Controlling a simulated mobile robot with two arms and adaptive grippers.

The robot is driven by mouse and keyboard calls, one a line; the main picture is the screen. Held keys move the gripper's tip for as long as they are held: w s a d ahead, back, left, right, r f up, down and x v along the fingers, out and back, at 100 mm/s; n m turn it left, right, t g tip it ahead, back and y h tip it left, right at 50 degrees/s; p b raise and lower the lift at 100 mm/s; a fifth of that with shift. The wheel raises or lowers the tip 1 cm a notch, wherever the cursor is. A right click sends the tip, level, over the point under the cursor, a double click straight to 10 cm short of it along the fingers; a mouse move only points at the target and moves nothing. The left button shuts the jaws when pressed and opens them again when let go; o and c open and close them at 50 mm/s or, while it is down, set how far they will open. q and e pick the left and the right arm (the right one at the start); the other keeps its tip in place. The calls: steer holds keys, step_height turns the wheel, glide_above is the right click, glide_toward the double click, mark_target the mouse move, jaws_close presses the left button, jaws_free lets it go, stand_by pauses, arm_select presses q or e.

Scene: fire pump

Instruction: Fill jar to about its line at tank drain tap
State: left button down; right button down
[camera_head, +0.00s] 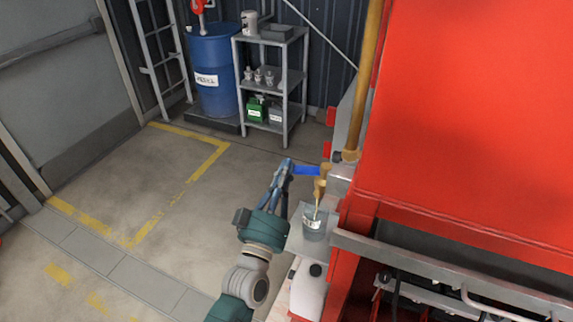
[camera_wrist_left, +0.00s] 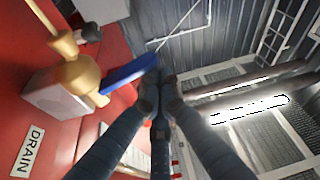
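The brass drain tap (camera_head: 319,187) sticks out of the red tank side, its blue lever (camera_head: 306,170) pointing left. A thin pale stream runs from its spout into the clear jar (camera_head: 314,226), which stands upright below on a small grey shelf (camera_head: 297,243). The jar has a white label; its line and liquid level are too small to read. My left gripper (camera_head: 287,164) has its fingertips together at the lever's free end. In the left wrist view, the lever (camera_wrist_left: 130,74) ends beside the fingertips (camera_wrist_left: 161,80); I cannot tell whether they touch. My right gripper is out of view.
A white bottle with a black cap (camera_head: 308,290) stands below the jar shelf. A "DRAIN" sign (camera_wrist_left: 27,150) is on the red panel. A blue drum (camera_head: 213,75) and a grey rack (camera_head: 272,85) stand at the back. Floor left of my arm is clear.

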arm_select(q)
steer(key=shift+f+n+y, duration=0.4)
steer(key=shift+f+n, duration=0.1)
steer(key=shift+n, duration=0.4)
stand_by(1.4)
stand_by(1.6)
stand_by(0.5)
